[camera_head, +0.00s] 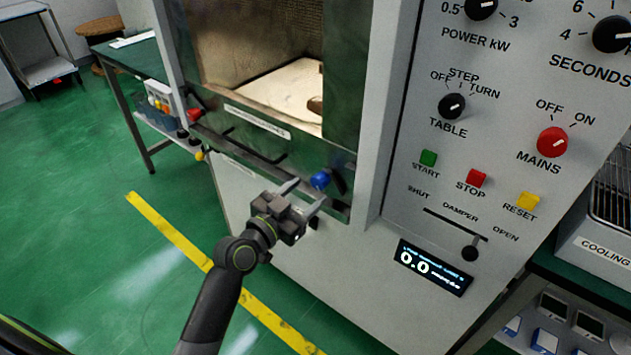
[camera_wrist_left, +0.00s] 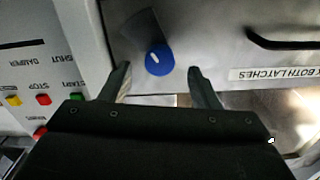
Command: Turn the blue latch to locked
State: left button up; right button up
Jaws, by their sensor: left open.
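The blue latch (camera_head: 320,180) is a round blue knob at the lower right of the microwave door (camera_head: 345,95). In the left wrist view the blue latch (camera_wrist_left: 159,60) shows a short white mark pointing up and left, with a grey fan-shaped patch behind it. My left gripper (camera_head: 305,197) is open in front of the latch. In the left wrist view its fingertips (camera_wrist_left: 160,74) lie to either side of the knob, with visible gaps. I cannot tell from the mark whether the latch is locked. My right gripper is not in view.
A dark handle bar (camera_head: 241,147) runs along the door's lower edge, left of the latch. The control panel (camera_head: 480,130) with knobs, buttons and a damper slider (camera_head: 470,252) stands to the right. A green bench (camera_head: 137,62) is at the left. The floor in front is clear.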

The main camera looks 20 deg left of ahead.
aim_at(316, 185)
pick_arm(q)
jog(key=shift+x, duration=2.1)
jog(key=c, duration=1)
